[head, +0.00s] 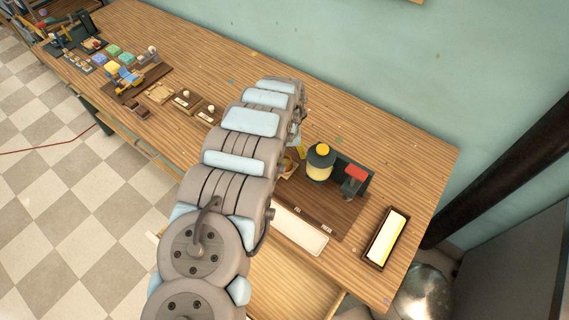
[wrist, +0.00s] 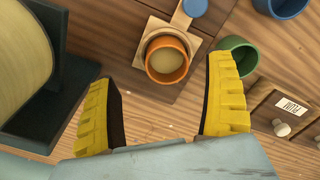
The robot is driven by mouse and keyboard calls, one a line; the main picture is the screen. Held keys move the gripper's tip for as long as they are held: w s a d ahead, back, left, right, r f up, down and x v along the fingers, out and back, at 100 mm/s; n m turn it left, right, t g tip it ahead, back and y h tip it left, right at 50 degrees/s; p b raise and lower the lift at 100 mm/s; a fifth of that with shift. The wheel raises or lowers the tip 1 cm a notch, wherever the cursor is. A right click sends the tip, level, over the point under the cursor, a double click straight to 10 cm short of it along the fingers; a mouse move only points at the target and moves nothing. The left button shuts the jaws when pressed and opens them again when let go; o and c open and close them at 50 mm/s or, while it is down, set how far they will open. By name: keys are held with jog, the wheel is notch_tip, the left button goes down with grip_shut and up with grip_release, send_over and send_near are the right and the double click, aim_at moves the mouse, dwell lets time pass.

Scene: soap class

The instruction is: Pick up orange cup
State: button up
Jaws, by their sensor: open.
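The orange cup (wrist: 167,60) stands upright on a small square wooden stand in the wrist view, with something pale tan inside it. My gripper (wrist: 160,78) is open, its two yellow ridged fingers spread wide on the left and right of the picture. The cup shows between and slightly beyond the fingertips, with no visible contact. In the head view my arm covers most of this spot; an orange bit (head: 289,164) shows beside it, and a yellow bit above it may be a finger.
In the wrist view a green cup (wrist: 238,53) is close beside the right finger, and a blue cup (wrist: 284,5) is farther off. A large cream cylinder (wrist: 22,55) on a dark base is at left. The head view shows a yellow-lidded jar (head: 320,164) and red-topped object (head: 355,173).

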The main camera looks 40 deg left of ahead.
aim_at(285, 161)
jog(key=shift+a+f, duration=0.2)
jog(key=shift+f, duration=0.5)
jog(key=shift+a+f, duration=0.15)
jog(key=shift+f, duration=1.55)
jog(key=c, duration=1)
